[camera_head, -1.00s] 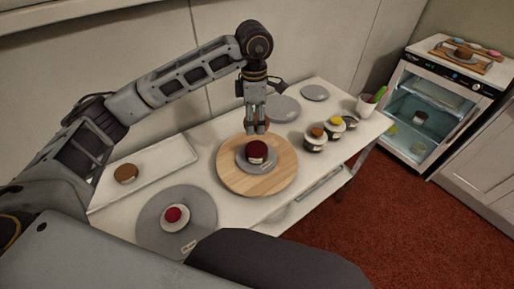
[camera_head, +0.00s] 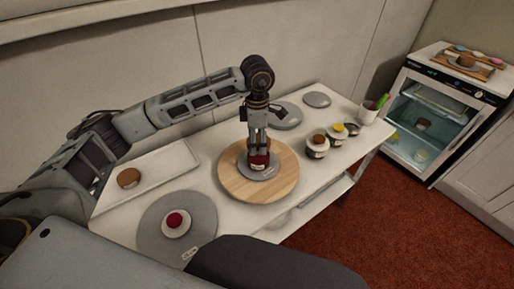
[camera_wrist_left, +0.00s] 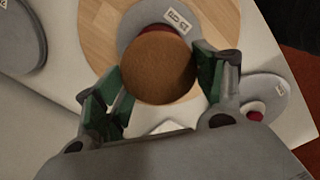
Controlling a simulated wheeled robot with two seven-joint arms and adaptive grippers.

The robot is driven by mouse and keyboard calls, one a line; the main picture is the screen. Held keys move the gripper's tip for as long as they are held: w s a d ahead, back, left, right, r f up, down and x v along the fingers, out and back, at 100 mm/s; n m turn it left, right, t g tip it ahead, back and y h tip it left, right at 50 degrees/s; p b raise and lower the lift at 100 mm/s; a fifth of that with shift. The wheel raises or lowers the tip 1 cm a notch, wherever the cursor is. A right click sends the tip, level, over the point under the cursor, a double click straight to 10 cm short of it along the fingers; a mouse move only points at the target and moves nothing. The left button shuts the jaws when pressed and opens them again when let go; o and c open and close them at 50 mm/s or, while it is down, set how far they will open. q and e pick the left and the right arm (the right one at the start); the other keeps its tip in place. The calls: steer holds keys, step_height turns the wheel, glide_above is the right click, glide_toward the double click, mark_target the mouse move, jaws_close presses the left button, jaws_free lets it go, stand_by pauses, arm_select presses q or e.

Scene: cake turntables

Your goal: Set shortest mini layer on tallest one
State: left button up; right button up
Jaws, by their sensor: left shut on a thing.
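My left gripper (camera_head: 261,142) is shut on a small round brown layer (camera_wrist_left: 158,66), seen from above between the green-padded fingers in the left wrist view. In the head view the fingers mostly hide this layer. It is directly over the dark red layer (camera_head: 258,162), whose red edge just shows beyond it in the wrist view. I cannot tell whether the two touch. The red layer stands on a grey disc (camera_head: 268,174) on the wooden turntable (camera_head: 236,183). Another brown layer (camera_head: 128,177) lies on the white tray. A small red layer (camera_head: 175,218) sits on the grey turntable (camera_head: 152,229).
The white tray (camera_head: 180,156) lies at the left back of the table. Two jars (camera_head: 317,149) (camera_head: 338,136) and a white cup (camera_head: 367,114) stand right of the wooden turntable. Grey discs (camera_head: 287,115) lie behind. A glass-fronted cabinet (camera_head: 425,115) stands at right.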

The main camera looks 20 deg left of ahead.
arm_select(q)
steer(key=shift+f, duration=0.2)
arm_select(e)
steer(key=shift+s+d, duration=0.1)
steer(key=shift+s, duration=0.1)
arm_select(q)
steer(key=shift+f, duration=1.85)
arm_select(e)
steer(key=shift+s+d, duration=0.15)
steer(key=shift+s, duration=0.05)
arm_select(q)
steer(key=shift+f, duration=0.1)
arm_select(e)
steer(key=shift+w, duration=0.1)
arm_select(q)
steer(key=o, duration=0.9)
arm_select(e)
steer(key=shift+w+a, duration=0.3)
steer(key=shift+w, duration=0.15)
